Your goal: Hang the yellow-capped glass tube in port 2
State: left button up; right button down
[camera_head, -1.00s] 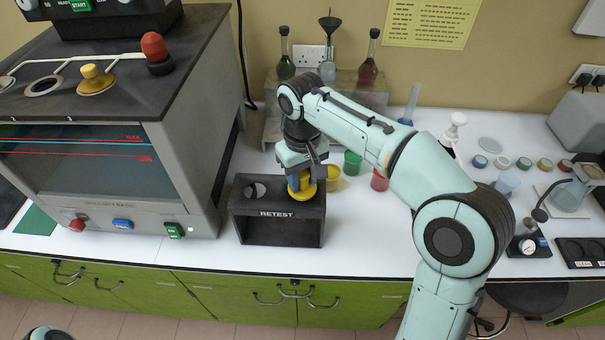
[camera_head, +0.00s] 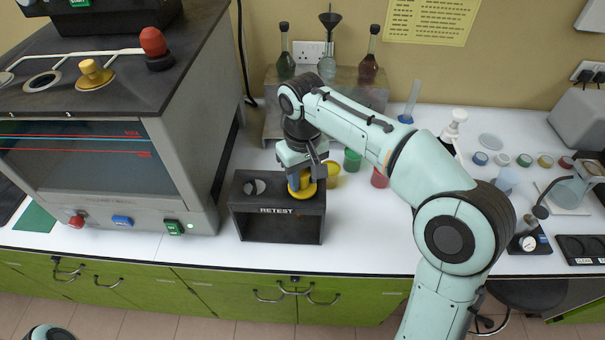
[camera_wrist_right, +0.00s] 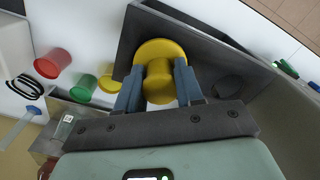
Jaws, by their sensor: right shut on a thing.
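A yellow cap (camera_head: 302,190) sits at the right hole of the dark RETEST rack (camera_head: 277,228). My right gripper (camera_head: 300,182) is over it with its fingers pointing down. In the right wrist view the blue fingers of that gripper (camera_wrist_right: 158,86) are shut on the knob of the yellow cap (camera_wrist_right: 160,55). My left gripper is out of view.
The rack's left hole (camera_head: 254,188) is empty. Green (camera_head: 352,161) and red (camera_head: 380,177) cups stand behind the rack, right of the gripper. A stand with dark flasks (camera_head: 368,68) is at the back. The grey bath body (camera_head: 185,160) rises close left of the rack.

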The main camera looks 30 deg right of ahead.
jog(key=c, duration=0.6)
grip_release()
jog(key=shift+c, duration=0.2)
jog(key=shift+r, duration=0.1)
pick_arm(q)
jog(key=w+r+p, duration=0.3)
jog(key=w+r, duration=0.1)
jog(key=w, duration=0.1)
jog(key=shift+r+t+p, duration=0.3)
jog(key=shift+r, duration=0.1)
pick_arm(e)
notch_tip(320, 180, up, 13)
jog(key=shift+r, duration=0.15)
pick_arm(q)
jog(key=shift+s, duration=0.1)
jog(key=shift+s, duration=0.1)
